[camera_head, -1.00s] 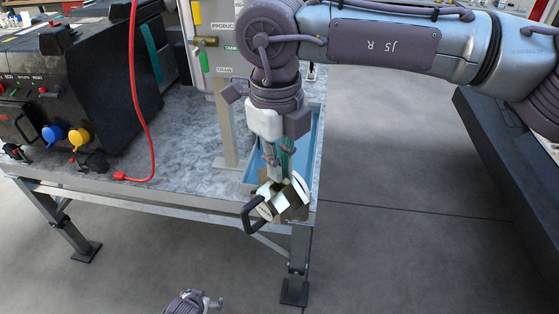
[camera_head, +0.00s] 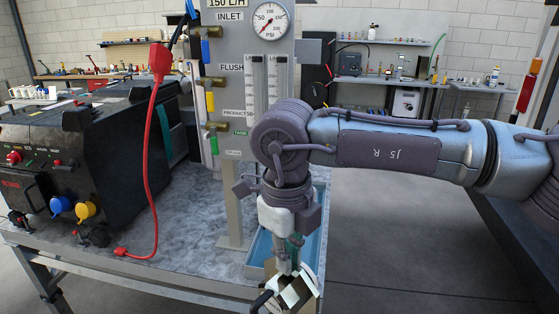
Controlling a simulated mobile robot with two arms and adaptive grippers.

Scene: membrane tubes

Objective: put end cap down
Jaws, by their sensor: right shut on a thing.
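My right gripper (camera_head: 287,264) comes down from the right arm at the front right corner of the workbench (camera_head: 190,225). It is shut on the end cap (camera_head: 299,291), a pale, metallic piece with a black handle at its lower left. The cap is tilted and hangs at the bottom of the view, partly cut off by the frame edge. The fingers hide part of it. My left gripper does not show.
A blue tray (camera_head: 257,250) lies on the bench behind my right gripper. A grey panel with a gauge (camera_head: 270,20) stands behind. A black machine (camera_head: 85,150) and a red cable (camera_head: 150,190) take the bench's left. Bench space between cable and panel is clear.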

